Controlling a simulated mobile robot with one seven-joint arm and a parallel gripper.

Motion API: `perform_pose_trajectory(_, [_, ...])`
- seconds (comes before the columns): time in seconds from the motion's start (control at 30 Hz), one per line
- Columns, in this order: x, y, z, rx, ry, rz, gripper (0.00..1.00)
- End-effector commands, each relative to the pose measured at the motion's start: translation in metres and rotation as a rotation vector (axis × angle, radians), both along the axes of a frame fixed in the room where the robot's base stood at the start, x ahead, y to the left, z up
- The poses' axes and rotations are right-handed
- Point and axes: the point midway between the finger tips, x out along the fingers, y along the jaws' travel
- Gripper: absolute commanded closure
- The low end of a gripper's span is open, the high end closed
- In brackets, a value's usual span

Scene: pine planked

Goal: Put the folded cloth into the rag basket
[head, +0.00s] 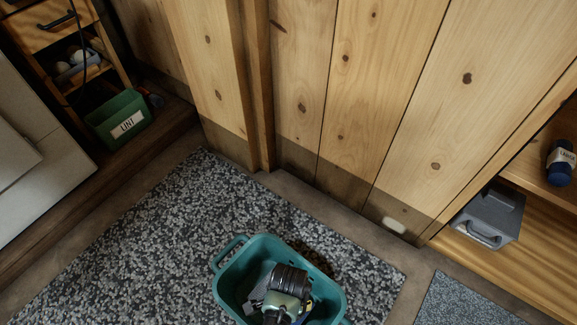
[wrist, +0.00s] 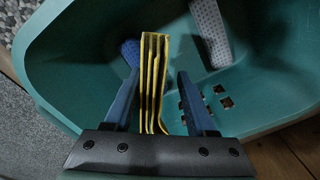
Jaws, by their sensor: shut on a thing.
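The folded cloth (wrist: 153,80) shows in the wrist view as a stack of upright yellow-edged layers between the two blue fingers. My gripper (wrist: 158,74) is shut on it. The rag basket is a teal tub; its wall fills much of the wrist view (wrist: 75,65), and it stands on the speckled mat in the head view (head: 262,250). My gripper points down into the basket's mouth, with the cloth within its rim in the wrist view. Whether the cloth touches the floor of the basket I cannot tell. In the head view my wrist hides the fingertips.
A grey dotted cloth (wrist: 210,30) lies inside the basket. The speckled mat (head: 130,245) around it is clear. A green bin marked LINT (head: 118,120) stands at left. A grey box (head: 490,215) and a dark bottle (head: 560,162) are on shelves at right. A plank wall (head: 290,90) rises behind.

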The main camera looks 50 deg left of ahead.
Motion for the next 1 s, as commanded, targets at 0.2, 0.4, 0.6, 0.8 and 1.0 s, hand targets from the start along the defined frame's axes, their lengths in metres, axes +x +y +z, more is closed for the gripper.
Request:
perform_pose_trajectory(0.2, [0.0,-0.0001,-0.0101,0.0,0.0,-0.001,0.96])
perform_pose_trajectory(0.4, [0.0,-0.0001,-0.0089,0.0,0.0,0.0,0.42])
perform_pose_trajectory(0.6, [0.0001,0.0,-0.0089,0.0,0.0,0.0,0.09])
perform_pose_trajectory(0.8, [0.0001,0.0,-0.009,0.0,0.0,0.0,0.09])
perform_pose_trajectory(1.0, [0.0002,-0.0001,-0.0006,0.0,-0.001,0.0,0.09])
